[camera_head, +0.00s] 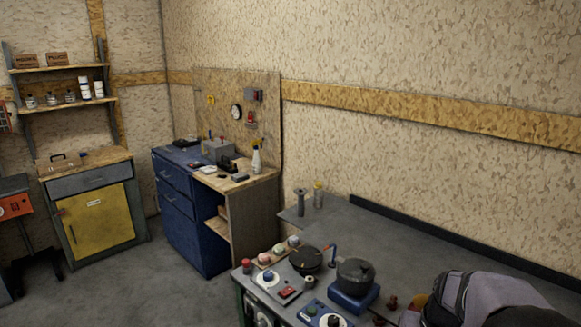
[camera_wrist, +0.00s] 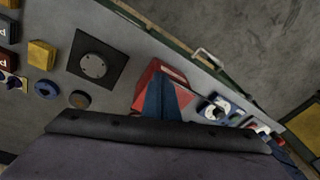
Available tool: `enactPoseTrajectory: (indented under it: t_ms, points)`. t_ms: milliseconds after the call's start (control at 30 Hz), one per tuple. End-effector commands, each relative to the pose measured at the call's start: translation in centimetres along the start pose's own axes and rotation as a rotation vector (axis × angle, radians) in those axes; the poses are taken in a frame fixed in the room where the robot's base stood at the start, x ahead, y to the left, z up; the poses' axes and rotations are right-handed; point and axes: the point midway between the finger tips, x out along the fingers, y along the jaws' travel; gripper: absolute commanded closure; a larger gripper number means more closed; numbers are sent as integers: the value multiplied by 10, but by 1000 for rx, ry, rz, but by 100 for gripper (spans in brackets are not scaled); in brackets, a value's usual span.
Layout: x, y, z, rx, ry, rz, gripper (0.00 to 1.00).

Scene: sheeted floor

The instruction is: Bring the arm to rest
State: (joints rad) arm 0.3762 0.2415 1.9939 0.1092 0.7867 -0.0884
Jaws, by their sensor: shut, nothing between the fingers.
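In the wrist view my gripper (camera_wrist: 161,80) shows as blue fingers closed together, with nothing seen between them. They stand out from a dark bar across the lower part of the view. The fingers overlap a red box (camera_wrist: 148,82) on the grey worktop (camera_wrist: 125,60) behind them; I cannot tell how far apart they are. In the head view a grey and dark padded shape, which looks like part of my arm, fills the lower right corner. My fingers do not show there.
In the wrist view a black square plate (camera_wrist: 94,65), a yellow block (camera_wrist: 42,54) and blue-and-white devices (camera_wrist: 222,108) sit around the gripper. In the head view the worktop (camera_head: 400,232) carries a dark pot (camera_head: 356,274) and a black round item (camera_head: 305,259); its back is mostly clear.

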Motion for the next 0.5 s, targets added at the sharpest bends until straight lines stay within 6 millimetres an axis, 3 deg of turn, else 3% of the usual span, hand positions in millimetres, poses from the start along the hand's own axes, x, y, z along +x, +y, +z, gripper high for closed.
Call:
enactPoseTrajectory:
  t_ms: [100, 300, 400, 500]
  points:
    - [18, -4, 65, 8, -83, 33, 100]
    - [28, -18, 162, -129, -191, 70, 100]
    - [26, -28, 194, -209, -210, 73, 100]
    - [18, -42, 195, -275, -171, 65, 100]
